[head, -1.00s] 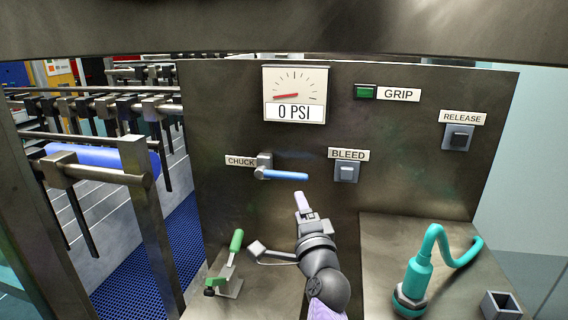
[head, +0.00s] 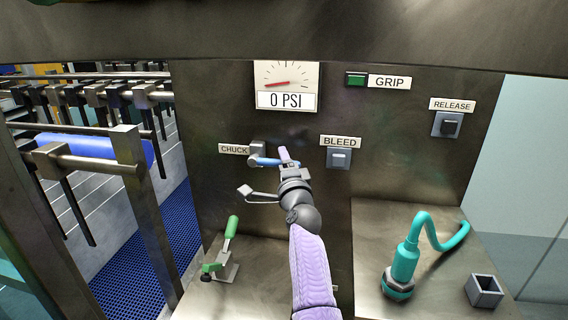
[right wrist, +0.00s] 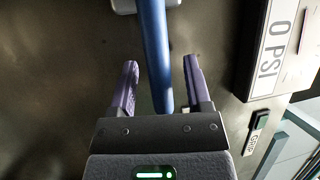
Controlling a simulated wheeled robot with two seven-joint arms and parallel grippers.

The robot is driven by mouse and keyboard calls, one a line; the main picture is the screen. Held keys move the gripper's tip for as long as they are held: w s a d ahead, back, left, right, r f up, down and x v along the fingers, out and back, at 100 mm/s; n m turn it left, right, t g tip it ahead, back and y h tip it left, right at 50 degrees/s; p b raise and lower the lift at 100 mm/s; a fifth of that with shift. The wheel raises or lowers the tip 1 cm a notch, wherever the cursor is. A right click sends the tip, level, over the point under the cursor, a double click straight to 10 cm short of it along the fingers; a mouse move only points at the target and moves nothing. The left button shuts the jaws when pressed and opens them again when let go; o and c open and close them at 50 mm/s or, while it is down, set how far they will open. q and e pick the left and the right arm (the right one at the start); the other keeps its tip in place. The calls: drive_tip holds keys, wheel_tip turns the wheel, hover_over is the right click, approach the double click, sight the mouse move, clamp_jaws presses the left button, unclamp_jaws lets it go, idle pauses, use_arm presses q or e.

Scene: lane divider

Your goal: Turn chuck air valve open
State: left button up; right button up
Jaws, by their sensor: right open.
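The chuck air valve has a blue lever handle (head: 275,162) on a grey body (head: 258,148), beside the CHUCK label (head: 234,149) on the metal panel. The handle points to the right, roughly level. My right gripper (head: 285,156) is at the handle, partly covering its right end in the head view. In the right wrist view the open fingers (right wrist: 160,88) stand on either side of the blue handle (right wrist: 155,45), with a gap on each side. My left gripper is not in view.
The gauge (head: 286,86) reads 0 PSI. The BLEED button (head: 339,158) is close to the right of my gripper. The green GRIP light (head: 357,80) and RELEASE button (head: 447,124) are further right. A green-handled clamp (head: 230,235) and a teal hose tool (head: 404,262) stand on the ledge below.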

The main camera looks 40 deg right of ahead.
clamp_jaws()
idle(1.3)
